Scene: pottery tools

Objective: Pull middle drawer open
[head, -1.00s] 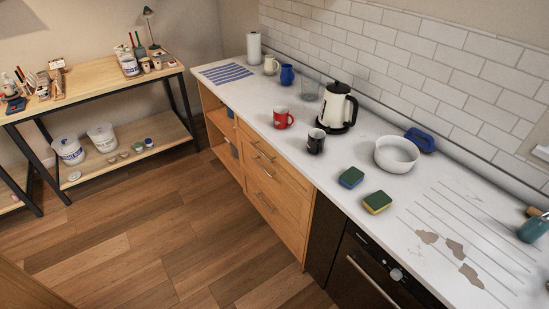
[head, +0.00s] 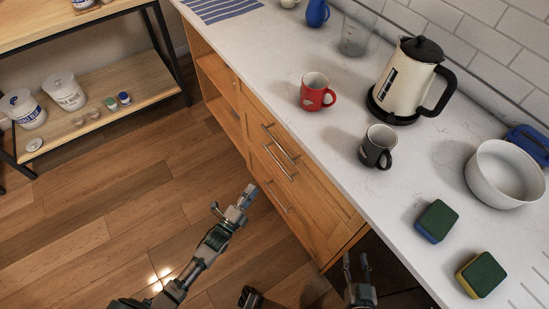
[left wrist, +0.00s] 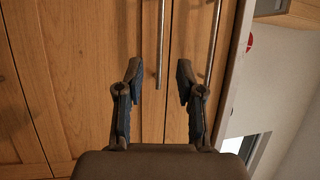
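The wooden cabinet has three drawers with bar handles. The middle drawer's handle (head: 278,163) lies between the top handle (head: 282,143) and the bottom handle (head: 276,197); the drawers look shut. My left gripper (head: 247,192) is in front of the drawers, left of the handles. In the left wrist view my left gripper (left wrist: 160,76) is open and empty. The middle handle (left wrist: 161,45) lines up with the gap between its fingers, and the top handle (left wrist: 213,40) is to the right. Contact is not visible. My right gripper (head: 357,265) is open and empty near the cabinet's right end.
The white counter (head: 340,185) above holds a red mug (head: 316,92), a black mug (head: 377,147), a kettle (head: 405,80), a bowl (head: 503,175) and sponges (head: 437,220). A shelf unit (head: 100,110) stands at the left. The wooden floor (head: 100,225) before the drawers is clear.

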